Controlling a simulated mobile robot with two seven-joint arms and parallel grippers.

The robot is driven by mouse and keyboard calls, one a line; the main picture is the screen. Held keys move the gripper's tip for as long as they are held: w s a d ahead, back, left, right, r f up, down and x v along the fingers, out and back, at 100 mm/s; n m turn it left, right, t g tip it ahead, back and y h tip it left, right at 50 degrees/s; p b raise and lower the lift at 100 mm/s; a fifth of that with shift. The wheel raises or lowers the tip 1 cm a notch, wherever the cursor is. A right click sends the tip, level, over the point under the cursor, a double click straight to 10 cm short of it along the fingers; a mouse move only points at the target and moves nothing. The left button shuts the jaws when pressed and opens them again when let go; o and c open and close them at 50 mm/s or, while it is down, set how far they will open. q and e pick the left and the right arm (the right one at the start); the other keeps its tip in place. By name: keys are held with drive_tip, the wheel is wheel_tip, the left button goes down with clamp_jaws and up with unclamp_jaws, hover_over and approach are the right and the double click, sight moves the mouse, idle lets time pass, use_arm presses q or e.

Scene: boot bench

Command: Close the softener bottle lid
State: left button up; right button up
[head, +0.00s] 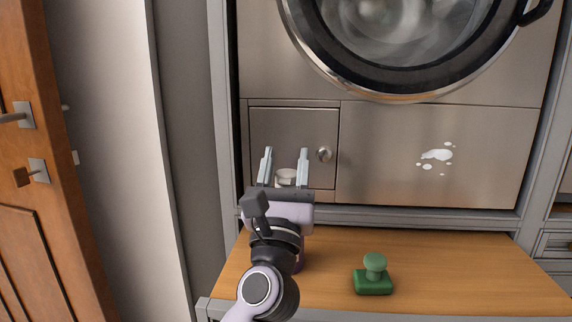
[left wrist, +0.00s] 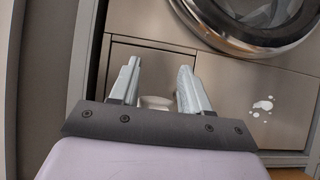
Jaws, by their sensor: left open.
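A cream-white round top (head: 287,177), likely the softener bottle's lid, shows between the fingers of my left gripper (head: 284,168). Whether the lid is open or shut I cannot tell. Most of the bottle is hidden behind my gripper and arm; a dark purple sliver beside the wrist may be part of it. In the left wrist view the pale top (left wrist: 156,102) also shows between the spread fingers (left wrist: 158,88), with a gap on each side. My left gripper is open and empty. My right gripper is in neither view.
A green brush or stamp-like object (head: 374,283) stands on the wooden bench (head: 450,262), to the right. The bench's right side is clear.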

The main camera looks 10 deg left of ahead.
use_arm(q)
drive_tip(key=v, duration=0.7)
drive_tip(key=shift+f, duration=0.1)
